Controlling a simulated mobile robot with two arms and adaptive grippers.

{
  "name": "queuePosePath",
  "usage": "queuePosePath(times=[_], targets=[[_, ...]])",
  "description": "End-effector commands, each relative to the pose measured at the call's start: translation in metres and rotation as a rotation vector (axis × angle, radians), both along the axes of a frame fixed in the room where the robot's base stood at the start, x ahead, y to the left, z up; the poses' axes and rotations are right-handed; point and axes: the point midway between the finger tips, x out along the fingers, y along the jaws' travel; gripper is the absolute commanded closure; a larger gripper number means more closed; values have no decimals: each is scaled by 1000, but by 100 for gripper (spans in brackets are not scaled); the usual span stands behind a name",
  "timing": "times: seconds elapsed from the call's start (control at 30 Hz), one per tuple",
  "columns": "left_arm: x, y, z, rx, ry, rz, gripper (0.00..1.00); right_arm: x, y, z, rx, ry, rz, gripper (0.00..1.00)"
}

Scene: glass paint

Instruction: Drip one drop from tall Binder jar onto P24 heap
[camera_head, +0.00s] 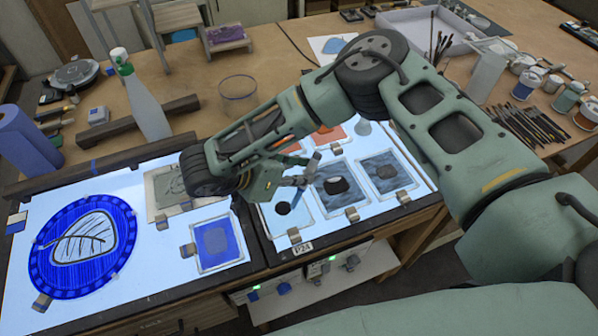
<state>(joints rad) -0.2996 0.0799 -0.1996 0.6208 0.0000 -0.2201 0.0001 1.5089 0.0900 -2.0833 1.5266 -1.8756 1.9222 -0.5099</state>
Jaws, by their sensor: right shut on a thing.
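My right gripper (296,181) is over the lit panel. It is shut on a thin, dark thing that is mostly hidden by the fingers; I cannot tell what it is. Just below and left of it, a small dark heap (283,208) lies on a pale glass tile. A small tag (302,248) on the panel's front edge below that tile seems to read P24. Several lidded jars stand at the far right, among them a jar with a blue-green band (567,97); their labels are too small to read, so I cannot tell the Binder jar. My left gripper is not in view.
Tiles with dark heaps (336,186) lie right of the gripper. A blue round glass piece (82,245) and a blue tile (217,243) lie on the left panel. A spray bottle (146,103) and a clear glass (238,96) stand behind. Brushes (537,128) lie at right.

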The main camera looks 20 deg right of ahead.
Motion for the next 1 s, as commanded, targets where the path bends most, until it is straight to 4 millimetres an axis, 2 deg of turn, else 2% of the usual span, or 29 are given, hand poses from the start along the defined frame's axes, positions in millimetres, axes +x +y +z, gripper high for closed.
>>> queuePosePath(times=[0.03,0.13,0.27,0.4,0.53,0.77,1.0], targets=[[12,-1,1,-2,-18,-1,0,0,0,1,0,0,0,100],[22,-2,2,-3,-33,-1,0,0,0,1,0,0,0,100],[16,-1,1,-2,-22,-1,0,0,0,1,0,0,0,100],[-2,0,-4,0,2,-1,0,0,0,-2,0,0,0,100],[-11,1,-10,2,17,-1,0,0,0,-4,0,0,0,100],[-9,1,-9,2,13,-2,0,0,0,-2,0,0,0,100],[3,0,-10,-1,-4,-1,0,0,0,-4,0,0,0,100]])
